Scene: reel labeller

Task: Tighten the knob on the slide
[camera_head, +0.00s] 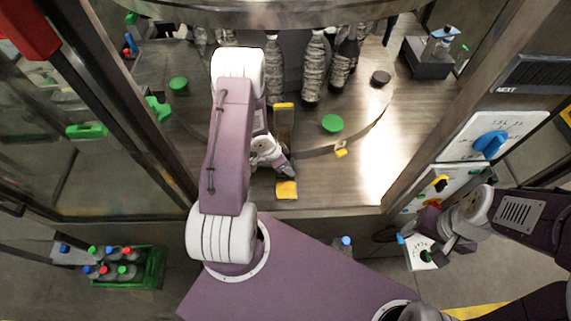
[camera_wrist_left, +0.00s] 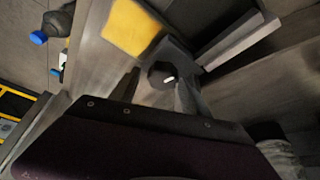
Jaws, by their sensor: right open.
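The knob (camera_wrist_left: 163,76) is dark and faceted with a small white mark, and sits on the slide. In the left wrist view my left gripper (camera_wrist_left: 158,88) has its two fingers spread, one on each side of the knob; a small gap shows at the left finger. In the head view my left arm covers part of the slide, whose yellow end (camera_head: 286,190) and upright yellow-topped bracket (camera_head: 284,122) show; the knob is hidden there. My right gripper (camera_head: 434,252) is open and empty at the lower right, in front of a small white panel.
Bottles (camera_head: 314,68) stand on the round table behind the slide, with a green disc (camera_head: 332,123). Control panels with a blue knob (camera_head: 490,144) are at the right. A green crate (camera_head: 125,268) of bottles stands on the floor at the lower left.

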